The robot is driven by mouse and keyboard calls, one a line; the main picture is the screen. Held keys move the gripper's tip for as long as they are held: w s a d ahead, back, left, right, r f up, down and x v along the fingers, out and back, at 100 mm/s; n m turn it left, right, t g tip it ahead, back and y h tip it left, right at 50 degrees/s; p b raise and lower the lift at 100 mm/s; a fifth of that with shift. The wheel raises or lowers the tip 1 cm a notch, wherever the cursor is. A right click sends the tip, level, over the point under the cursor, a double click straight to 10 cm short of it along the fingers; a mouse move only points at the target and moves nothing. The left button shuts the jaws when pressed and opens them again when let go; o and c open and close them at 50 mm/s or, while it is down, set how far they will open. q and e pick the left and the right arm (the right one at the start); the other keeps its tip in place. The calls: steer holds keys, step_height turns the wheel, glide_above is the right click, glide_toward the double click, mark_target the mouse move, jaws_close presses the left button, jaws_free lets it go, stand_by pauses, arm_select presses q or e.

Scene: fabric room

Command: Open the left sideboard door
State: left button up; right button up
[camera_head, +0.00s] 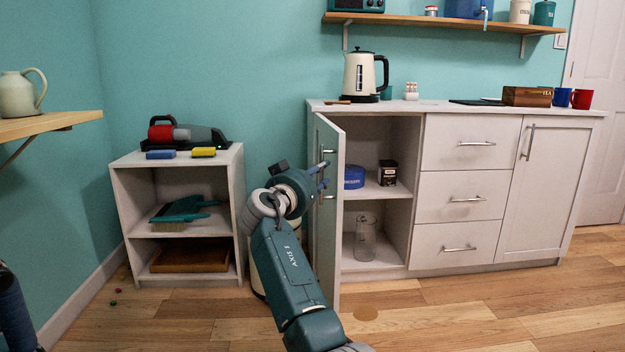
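The left sideboard door (331,235) stands swung wide out from the cabinet, its outer face turned to the left. Its metal handle (328,152) is a bar on that face, partly hidden by my gripper. My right gripper (323,173) is at the handle, its blue fingers beside or around the bar. I cannot tell whether they are closed on it. The opened compartment of the sideboard (427,106) shows a blue round container (354,177), a dark box (388,173) and a clear glass vessel (365,238). My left gripper is out of view; only part of my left arm shows at the lower left.
A low open shelf (118,205) stands left of the door, with a handheld vacuum (188,134) on top. A pale bin (262,270) is partly hidden behind my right arm. The sideboard top holds a kettle (361,77).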

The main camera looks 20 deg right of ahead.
steer(key=v, duration=0.4)
steer(key=shift+s+a, duration=0.25)
